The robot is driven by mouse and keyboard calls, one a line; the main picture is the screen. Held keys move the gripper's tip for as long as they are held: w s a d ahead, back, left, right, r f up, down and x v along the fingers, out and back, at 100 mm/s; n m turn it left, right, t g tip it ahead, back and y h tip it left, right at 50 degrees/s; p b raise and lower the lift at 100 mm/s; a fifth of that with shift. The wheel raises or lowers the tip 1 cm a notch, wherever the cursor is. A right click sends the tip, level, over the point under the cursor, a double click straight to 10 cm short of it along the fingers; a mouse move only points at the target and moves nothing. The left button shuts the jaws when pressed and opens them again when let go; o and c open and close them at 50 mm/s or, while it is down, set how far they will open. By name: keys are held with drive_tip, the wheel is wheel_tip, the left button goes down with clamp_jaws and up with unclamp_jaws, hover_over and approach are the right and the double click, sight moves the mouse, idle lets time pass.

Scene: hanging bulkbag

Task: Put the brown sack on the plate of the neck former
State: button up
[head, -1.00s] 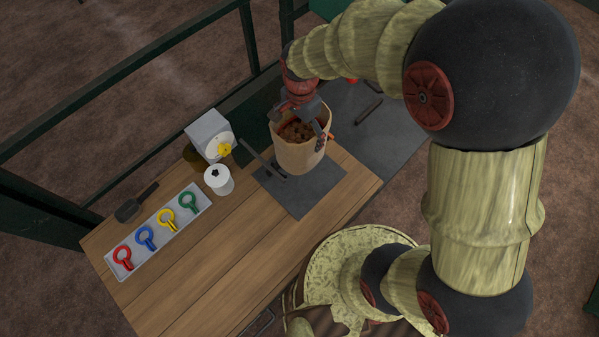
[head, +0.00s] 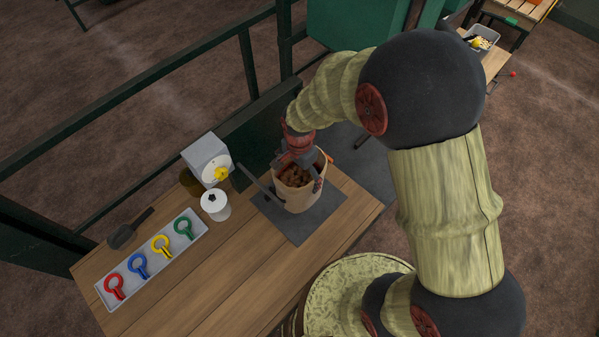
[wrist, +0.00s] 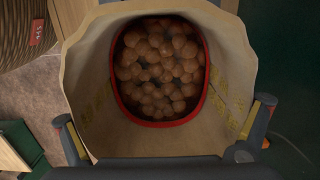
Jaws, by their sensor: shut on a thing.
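The brown sack (head: 297,201) is an open-topped paper bag holding many round brown pieces, upright over a dark grey mat on the wooden table. My gripper (head: 302,172) is shut on it from above, near the rim. In the wrist view the sack (wrist: 160,142) fills the middle, with a finger at each side and a red rim around the brown pieces inside. Its base is partly unclear, so I cannot tell whether it touches the mat. I cannot surely identify the neck former or its plate.
The dark mat (head: 318,222) has a bar (head: 260,185) beside the sack. To the left are a grey box with a yellow knob (head: 207,160), a white cup (head: 215,206), a tray of coloured rings (head: 150,262) and a dark scoop (head: 128,230). Green rails stand behind. The front tabletop is clear.

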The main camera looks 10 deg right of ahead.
drive_tip(key=shift+f, duration=1.45)
drive_tip(key=o, duration=1.8)
drive_tip(key=shift+f, duration=0.1)
